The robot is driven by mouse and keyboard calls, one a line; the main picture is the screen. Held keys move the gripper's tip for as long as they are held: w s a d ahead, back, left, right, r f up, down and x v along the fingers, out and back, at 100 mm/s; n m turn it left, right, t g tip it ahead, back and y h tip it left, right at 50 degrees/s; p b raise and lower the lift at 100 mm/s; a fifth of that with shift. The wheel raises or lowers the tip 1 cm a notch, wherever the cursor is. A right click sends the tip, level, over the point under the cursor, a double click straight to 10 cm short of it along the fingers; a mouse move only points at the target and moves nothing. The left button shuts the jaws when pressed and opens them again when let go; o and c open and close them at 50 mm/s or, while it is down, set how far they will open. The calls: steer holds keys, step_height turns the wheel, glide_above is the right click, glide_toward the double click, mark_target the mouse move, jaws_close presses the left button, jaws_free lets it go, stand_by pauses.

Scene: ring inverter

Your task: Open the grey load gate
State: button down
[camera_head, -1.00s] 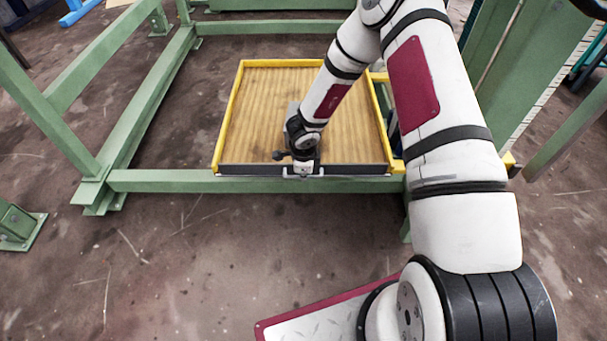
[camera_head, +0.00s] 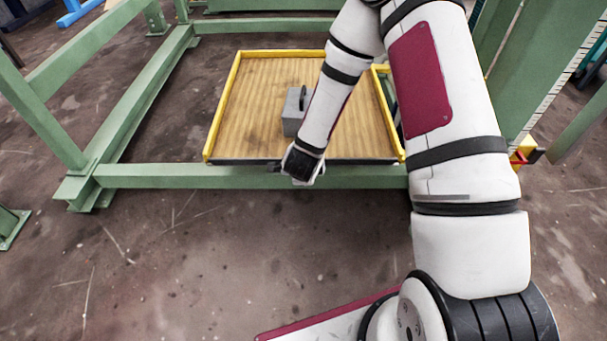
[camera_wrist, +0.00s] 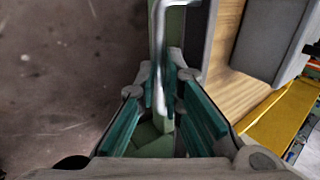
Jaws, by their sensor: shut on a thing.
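The grey load gate (camera_head: 355,161) shows in the head view as a thin dark strip along the near edge of the wooden-floored tray (camera_head: 262,75). Its bright metal handle (camera_wrist: 157,65) stands out in the wrist view. My gripper (camera_wrist: 165,92) has its teal fingers on both sides of this handle, shut on it. In the head view my gripper (camera_head: 301,168) is just in front of the near edge, with its fingertips hidden. My forearm covers part of the tray and gate, and the gate's front face is hard to see.
A grey block (camera_head: 293,112) with a dark handle sits on the tray. Yellow rims (camera_head: 221,108) line the tray's sides. A green frame rail (camera_head: 190,176) runs below the near edge, and a green post (camera_head: 520,80) stands right. The floor in front is open.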

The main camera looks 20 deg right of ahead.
steer(key=f+t, duration=0.1)
steer(key=t, duration=0.1)
steer(key=s+f+t+h, duration=0.1)
steer(key=f+t, duration=0.2)
steer(key=shift+s+a+f+t+h+b, duration=0.2)
steer(key=shift+a+t+h+b, duration=0.1)
steer(key=shift+t+h, duration=0.1)
steer(key=c, duration=2.3)
jaws_free()
steer(key=shift+w+d+t, duration=0.1)
steer(key=shift+t, duration=0.2)
steer(key=o, duration=0.6)
steer(key=shift+r, duration=0.1)
